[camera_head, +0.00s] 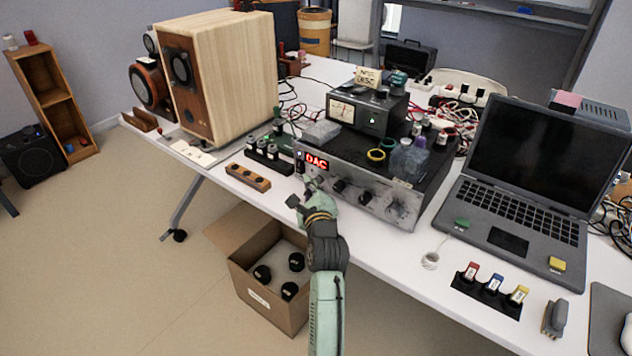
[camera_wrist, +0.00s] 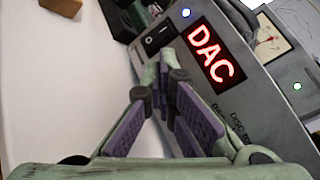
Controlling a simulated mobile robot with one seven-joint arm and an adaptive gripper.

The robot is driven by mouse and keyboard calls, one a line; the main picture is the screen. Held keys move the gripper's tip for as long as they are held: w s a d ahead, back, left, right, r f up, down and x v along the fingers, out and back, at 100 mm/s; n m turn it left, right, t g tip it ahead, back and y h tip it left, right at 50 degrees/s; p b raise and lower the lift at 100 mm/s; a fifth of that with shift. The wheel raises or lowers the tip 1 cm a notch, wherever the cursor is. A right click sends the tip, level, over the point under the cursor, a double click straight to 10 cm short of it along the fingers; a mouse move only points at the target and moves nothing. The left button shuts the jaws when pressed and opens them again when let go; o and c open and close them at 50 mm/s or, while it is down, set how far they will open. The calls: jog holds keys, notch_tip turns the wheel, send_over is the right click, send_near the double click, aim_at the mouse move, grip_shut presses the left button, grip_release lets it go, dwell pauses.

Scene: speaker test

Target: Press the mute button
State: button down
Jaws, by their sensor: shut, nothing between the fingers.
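A grey audio unit (camera_head: 425,200) stands on the white table, with a lit red DAC display (camera_head: 317,162) and several knobs on its front. In the wrist view the display (camera_wrist: 211,54) is large and close. I cannot read a mute label on any control. My gripper (camera_head: 297,201) is just in front of the unit's left end, below the display. In the wrist view my gripper (camera_wrist: 165,62) is shut and empty, its tips near the panel below the switch. Whether they touch it cannot be told.
A wooden strip (camera_head: 248,177) lies left of the gripper near the table edge. A large speaker (camera_head: 240,75) stands behind it. A laptop (camera_head: 525,180) is at the right. An open cardboard box (camera_head: 285,315) is on the floor below. A meter box (camera_head: 368,112) sits on the unit.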

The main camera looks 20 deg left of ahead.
jog(key=shift+w+d, duration=0.1)
jog(key=shift+w, duration=0.05)
dwell(0.3)
jog(key=shift+s+p, duration=0.35)
jog(key=shift+p, duration=0.05)
jog(key=shift+s+a+p, duration=0.3)
jog(key=shift+s+p, duration=0.1)
jog(key=shift+s, duration=0.35)
jog(key=shift+s+a+p, duration=0.3)
jog(key=shift+s+p, duration=0.1)
jog(key=shift+s, duration=0.3)
jog(key=shift+s+a+p, duration=0.2)
jog(key=shift+s+a, duration=0.1)
jog(key=shift+s, duration=0.4)
jog(key=shift+s+a+p, duration=0.2)
jog(key=shift+s+a, duration=0.05)
jog(key=shift+s, duration=0.45)
